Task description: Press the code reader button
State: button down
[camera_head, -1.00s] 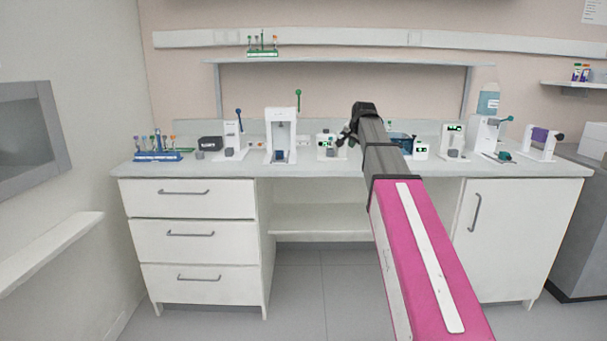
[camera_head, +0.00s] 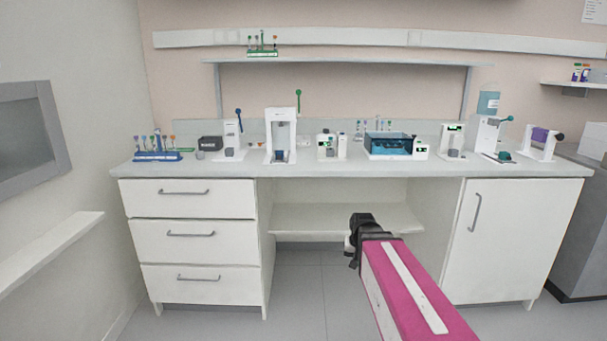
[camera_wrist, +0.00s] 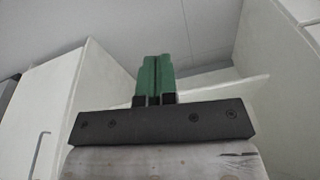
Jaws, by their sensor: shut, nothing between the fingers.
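Several small bench devices stand along the counter (camera_head: 352,169). I cannot tell for sure which is the code reader, and its button is too small to make out. Candidates are a white unit with a green display (camera_head: 326,146) at mid-counter, a white unit with a green display (camera_head: 453,140) further right, and a dark box (camera_head: 209,143) at the left. My gripper shows in the wrist view with its green fingers (camera_wrist: 153,72) together and empty. In the head view my black wrist is below the counter's front edge, before the open knee space; the fingers are hidden there.
A blue-lidded bath (camera_head: 388,145) and a tall white device (camera_head: 281,135) stand on the counter. A tube rack (camera_head: 157,156) is at the far left. Drawers (camera_head: 190,240) and a cupboard (camera_head: 512,240) flank the open space with its low shelf (camera_head: 320,216).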

jog(key=s+f+n+g, duration=0.1)
jog(key=s+f+g, duration=0.1)
jog(key=s+f, duration=0.5)
jog(key=s, duration=0.3)
jog(key=shift+s+f+n, duration=0.2)
jog(key=shift+s+n, duration=0.2)
